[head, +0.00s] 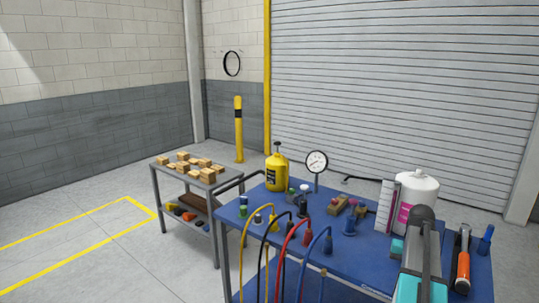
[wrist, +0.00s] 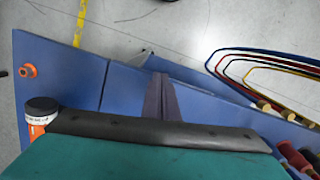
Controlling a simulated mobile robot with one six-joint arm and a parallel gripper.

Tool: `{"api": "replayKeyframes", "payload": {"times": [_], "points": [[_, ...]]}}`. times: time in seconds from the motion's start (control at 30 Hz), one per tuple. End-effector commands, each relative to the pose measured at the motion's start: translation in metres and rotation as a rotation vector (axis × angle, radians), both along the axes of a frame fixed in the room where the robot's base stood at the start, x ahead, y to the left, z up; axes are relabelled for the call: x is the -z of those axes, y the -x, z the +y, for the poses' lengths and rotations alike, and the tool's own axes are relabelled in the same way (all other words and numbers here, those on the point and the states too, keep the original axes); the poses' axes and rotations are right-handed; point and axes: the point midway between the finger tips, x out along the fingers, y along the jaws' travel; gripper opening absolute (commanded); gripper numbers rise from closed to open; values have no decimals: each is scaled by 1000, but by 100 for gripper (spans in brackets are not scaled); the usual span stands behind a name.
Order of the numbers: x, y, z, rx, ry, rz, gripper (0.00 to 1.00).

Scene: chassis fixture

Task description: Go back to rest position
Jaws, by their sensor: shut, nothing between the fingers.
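My gripper (wrist: 160,97) shows in the wrist view as two dark fingers pressed together over the blue table top (wrist: 75,75), with nothing between them. Its teal and black body fills the bottom of that view. In the head view my grey and teal arm reaches over the right part of the blue table (head: 345,275); the fingertips cannot be made out there.
Blue, red, black and yellow hoses hang at the table's front (head: 285,250). A grey cart (head: 160,195) holds wooden blocks; floor at left is clear.

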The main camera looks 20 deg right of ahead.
Motion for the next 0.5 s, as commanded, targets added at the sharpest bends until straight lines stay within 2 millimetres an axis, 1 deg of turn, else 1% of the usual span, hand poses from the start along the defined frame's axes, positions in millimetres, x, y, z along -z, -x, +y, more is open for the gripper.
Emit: {"api": "replayKeyframes", "payload": {"times": [0.03,0.2,0.33,0.5], "points": [[18,-8,18,-29,-18,17,0],[65,-24,69,-109,-65,71,0],[101,-30,109,-168,-95,110,0],[145,-32,158,-241,-127,161,0]]}}
